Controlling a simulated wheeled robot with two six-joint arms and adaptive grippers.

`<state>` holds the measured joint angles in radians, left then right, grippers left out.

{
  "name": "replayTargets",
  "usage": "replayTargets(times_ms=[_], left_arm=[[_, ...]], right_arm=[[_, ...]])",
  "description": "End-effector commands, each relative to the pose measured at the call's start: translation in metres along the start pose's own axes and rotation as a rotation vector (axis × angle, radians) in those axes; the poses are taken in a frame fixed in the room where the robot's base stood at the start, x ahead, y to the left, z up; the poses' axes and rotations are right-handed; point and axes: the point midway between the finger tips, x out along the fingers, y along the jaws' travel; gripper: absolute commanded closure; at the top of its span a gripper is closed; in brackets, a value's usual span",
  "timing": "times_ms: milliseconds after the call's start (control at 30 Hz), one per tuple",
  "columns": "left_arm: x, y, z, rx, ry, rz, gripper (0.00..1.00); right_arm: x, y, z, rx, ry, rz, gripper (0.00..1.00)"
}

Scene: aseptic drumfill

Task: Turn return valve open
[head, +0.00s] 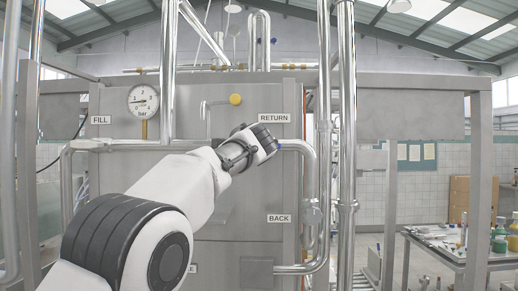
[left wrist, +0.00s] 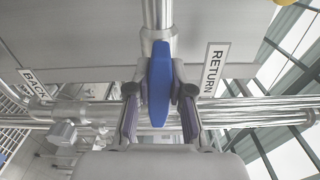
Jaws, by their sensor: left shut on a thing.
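The return valve's blue handle (left wrist: 160,84) shows in the left wrist view, below a steel pipe end (left wrist: 158,20) and beside the RETURN label (left wrist: 213,69). My left gripper (left wrist: 159,100) has one finger on each side of the handle and is shut on it. In the head view my left gripper (head: 268,143) is at the panel just below the RETURN label (head: 273,118), and it hides most of the valve. The handle's long side runs in line with the pipe end in the wrist view. My right gripper is in neither view.
Vertical pipes (head: 346,150) stand close on the right. A BACK label (head: 278,218) is lower down. A bench with bottles (head: 450,240) is far right.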

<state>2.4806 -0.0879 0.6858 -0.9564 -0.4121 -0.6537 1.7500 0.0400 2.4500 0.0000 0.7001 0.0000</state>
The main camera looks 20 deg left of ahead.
Motion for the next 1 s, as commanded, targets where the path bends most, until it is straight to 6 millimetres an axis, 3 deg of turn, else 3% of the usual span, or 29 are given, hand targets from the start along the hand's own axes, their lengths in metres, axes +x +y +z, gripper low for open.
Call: replayTargets(times_ms=[700,733,767,800,1000], left_arm=[[-0.0004,-0.0009,0.0003,-0.09,0.001,-0.003,1.0],[-0.0004,-0.0009,0.0003,-0.09,0.001,-0.003,0.69],[-0.0004,-0.0008,0.0003,-0.089,0.001,-0.003,0.58],[-0.0003,-0.0006,0.0002,-0.089,0.001,-0.003,0.54],[-0.0002,0.0002,0.0,-0.087,0.001,-0.002,0.54]], right_arm=[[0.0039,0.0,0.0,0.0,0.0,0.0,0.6],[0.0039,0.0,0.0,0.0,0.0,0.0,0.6],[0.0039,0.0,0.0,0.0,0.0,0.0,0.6],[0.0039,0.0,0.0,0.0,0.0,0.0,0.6],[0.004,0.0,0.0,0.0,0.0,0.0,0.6]])
